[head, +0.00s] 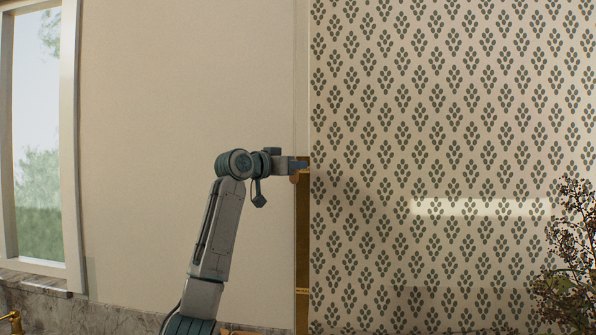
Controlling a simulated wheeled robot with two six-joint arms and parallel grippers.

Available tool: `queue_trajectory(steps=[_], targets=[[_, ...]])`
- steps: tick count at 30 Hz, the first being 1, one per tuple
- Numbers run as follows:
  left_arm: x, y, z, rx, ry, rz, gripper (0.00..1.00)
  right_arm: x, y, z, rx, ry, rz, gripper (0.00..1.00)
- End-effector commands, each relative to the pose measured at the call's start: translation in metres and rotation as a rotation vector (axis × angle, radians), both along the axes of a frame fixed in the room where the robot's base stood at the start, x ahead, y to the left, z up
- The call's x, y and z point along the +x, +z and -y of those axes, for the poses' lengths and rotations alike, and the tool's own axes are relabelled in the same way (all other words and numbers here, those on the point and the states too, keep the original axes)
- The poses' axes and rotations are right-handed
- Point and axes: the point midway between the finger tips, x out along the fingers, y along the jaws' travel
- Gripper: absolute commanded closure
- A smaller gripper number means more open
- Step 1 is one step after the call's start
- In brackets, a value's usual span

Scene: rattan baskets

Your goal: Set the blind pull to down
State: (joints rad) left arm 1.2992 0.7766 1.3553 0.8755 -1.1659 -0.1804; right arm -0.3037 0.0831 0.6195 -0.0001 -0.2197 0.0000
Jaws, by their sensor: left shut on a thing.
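My right gripper is not in view.
A plain beige wall (180,100) lies behind my left arm. A window (38,130) is at the far left. A gold strip (302,250) runs down beside the blind. A dark twiggy plant (570,260) stands at the lower right, and a brass fitting (14,321) at the lower left.

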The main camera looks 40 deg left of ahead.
Motion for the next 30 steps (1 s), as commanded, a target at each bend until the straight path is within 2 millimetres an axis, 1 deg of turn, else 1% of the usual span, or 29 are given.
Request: queue_trajectory(steps=[1, 7, 8, 10, 11, 18, 22, 26, 30], targets=[[-0.002, 0.007, -0.001, 0.001, 0.004, 0.015, 1.00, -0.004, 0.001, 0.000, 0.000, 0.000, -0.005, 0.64], [-0.003, 0.009, -0.001, 0.002, 0.005, 0.020, 1.00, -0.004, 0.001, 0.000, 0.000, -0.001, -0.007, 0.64], [-0.003, 0.010, -0.001, 0.002, 0.005, 0.020, 0.73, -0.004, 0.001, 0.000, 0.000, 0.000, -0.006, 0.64], [-0.003, 0.009, -0.001, 0.002, 0.005, 0.019, 0.60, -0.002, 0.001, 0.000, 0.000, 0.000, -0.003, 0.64], [-0.003, 0.009, -0.001, 0.002, 0.005, 0.018, 0.57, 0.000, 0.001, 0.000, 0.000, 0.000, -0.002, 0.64], [-0.002, 0.006, -0.001, 0.001, 0.003, 0.013, 0.57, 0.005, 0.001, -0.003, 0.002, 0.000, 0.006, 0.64], [-0.009, 0.003, -0.002, 0.003, 0.004, 0.013, 0.57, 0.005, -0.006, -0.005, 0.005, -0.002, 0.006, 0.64], [-0.029, 0.000, -0.002, 0.004, 0.005, 0.014, 0.57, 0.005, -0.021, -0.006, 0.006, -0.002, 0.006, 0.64], [-0.059, 0.000, -0.004, 0.005, 0.007, 0.016, 0.57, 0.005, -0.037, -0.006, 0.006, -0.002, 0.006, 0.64]])
